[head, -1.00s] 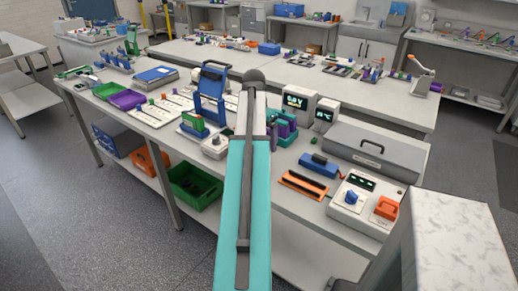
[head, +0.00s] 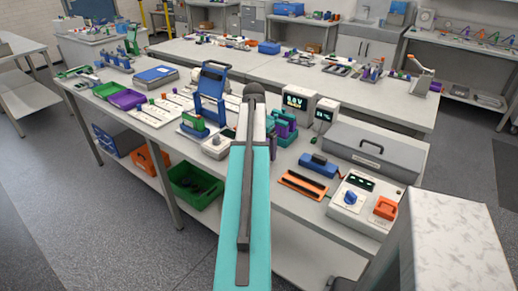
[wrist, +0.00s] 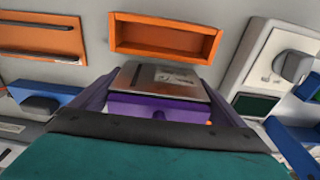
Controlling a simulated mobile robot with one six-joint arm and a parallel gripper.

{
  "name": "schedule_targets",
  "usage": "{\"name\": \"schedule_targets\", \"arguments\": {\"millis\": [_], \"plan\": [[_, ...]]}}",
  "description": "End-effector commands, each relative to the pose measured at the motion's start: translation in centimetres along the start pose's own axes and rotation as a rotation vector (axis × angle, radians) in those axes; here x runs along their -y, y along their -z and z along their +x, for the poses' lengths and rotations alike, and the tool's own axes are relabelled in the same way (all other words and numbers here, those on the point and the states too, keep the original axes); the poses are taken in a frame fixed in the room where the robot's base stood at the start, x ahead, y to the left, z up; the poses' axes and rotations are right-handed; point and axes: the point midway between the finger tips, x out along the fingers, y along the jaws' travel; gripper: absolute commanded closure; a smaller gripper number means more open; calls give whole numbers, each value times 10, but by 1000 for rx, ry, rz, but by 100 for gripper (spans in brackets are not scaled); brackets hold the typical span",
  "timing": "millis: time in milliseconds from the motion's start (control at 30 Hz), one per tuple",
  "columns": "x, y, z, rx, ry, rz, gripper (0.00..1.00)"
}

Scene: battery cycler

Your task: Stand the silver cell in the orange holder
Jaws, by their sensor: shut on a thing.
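The silver cell (wrist: 142,77) is a flat-sided block in the wrist view, with a printed label on its face. A purple part shows just below it; I cannot tell whether it belongs to the cell. My gripper (wrist: 160,86) has its purple fingers on both sides of the cell and is shut on it. The orange holder (wrist: 165,53) is an open rectangular box just above the cell in the wrist view. Its inside looks empty, and the cell appears apart from it. In the head view, my arm hides the gripper, the cell and this holder.
A grey case (head: 372,150) lies behind.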

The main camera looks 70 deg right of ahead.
Motion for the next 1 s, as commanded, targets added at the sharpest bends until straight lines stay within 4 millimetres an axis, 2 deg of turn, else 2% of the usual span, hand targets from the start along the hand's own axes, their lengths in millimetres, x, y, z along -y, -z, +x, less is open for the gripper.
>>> {"name": "schedule_targets", "arguments": {"millis": [500, 533, 1000], "plan": [[0, 0, 5, -1, 0, 0, 51], [0, -1, 5, 0, 0, 0, 1], [0, 0, -2, -1, 1, 1, 0]]}}
